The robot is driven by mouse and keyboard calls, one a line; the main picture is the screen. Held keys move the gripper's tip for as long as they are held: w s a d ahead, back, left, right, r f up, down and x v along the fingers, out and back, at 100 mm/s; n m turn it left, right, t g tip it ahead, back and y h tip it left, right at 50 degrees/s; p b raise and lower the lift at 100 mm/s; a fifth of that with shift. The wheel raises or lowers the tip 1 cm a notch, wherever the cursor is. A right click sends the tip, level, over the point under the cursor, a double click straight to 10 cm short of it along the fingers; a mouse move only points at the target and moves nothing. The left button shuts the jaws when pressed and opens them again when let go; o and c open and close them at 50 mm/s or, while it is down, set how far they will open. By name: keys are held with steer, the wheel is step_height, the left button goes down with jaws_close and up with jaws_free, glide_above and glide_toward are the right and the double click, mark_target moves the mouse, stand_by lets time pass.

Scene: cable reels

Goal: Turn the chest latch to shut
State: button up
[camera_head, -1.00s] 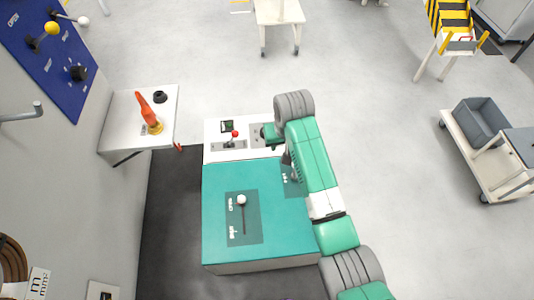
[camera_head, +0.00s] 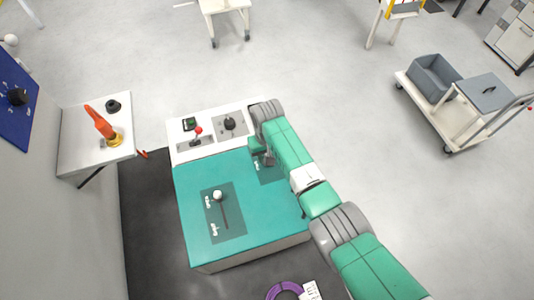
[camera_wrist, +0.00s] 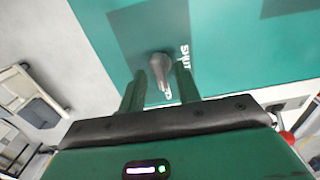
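The chest is a teal-topped box (camera_head: 190,230). Its latch is a grey, rounded handle (camera_wrist: 158,66) on a darker teal plate, with the word SHUT printed to its right in the wrist view. My gripper (camera_wrist: 160,76) is open, with one finger on each side of the handle. A gap shows on the left; the right finger is closer, and I cannot tell whether it touches. In the head view my gripper (camera_head: 262,155) is low over the chest's right back part and hides most of the latch.
A white-knobbed slider (camera_head: 217,195) is on the chest's top. Behind it, a white panel carries a red-tipped lever (camera_head: 198,130) and a black knob (camera_head: 230,123). A side table (camera_head: 75,150) holds an orange object (camera_head: 100,122). A cart (camera_head: 450,120) stands right; open floor lies between.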

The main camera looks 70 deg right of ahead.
jaws_close()
steer(key=n, duration=0.8)
steer(key=shift+n, duration=0.4)
steer(key=n, duration=0.4)
steer(key=shift+n, duration=2.5)
steer(key=shift+p, duration=0.3)
